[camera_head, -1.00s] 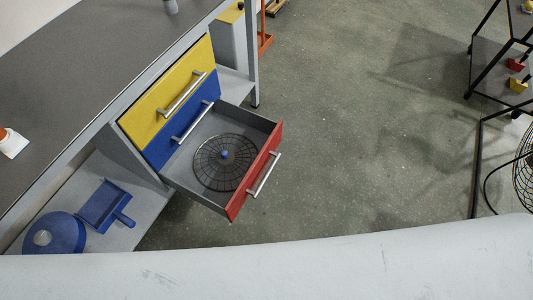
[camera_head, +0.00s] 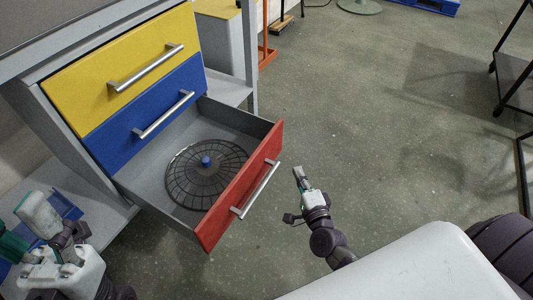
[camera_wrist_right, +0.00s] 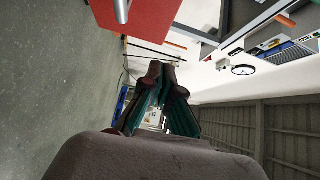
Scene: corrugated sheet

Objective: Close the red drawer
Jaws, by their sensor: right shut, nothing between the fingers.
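The red drawer (camera_head: 242,188) is pulled out below the closed yellow drawer (camera_head: 120,70) and blue drawer (camera_head: 145,112). A round dark wire grille (camera_head: 190,185) with a blue centre lies inside it. My right gripper (camera_head: 298,173) is shut and empty, just right of the red front and its silver handle (camera_head: 256,190), apart from both. In the right wrist view the red front (camera_wrist_right: 160,18) and handle (camera_wrist_right: 121,10) show at the top, beyond the gripper fingers (camera_wrist_right: 163,72). My left gripper (camera_head: 14,246) is at the lower left edge, partly cut off; its finger state is unclear.
The grey workbench frame (camera_head: 62,125) stands at left, with a lower shelf (camera_head: 105,232) near my left arm. Open floor (camera_head: 370,130) lies right of the drawer. A black-framed cart (camera_head: 515,80) stands at far right.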

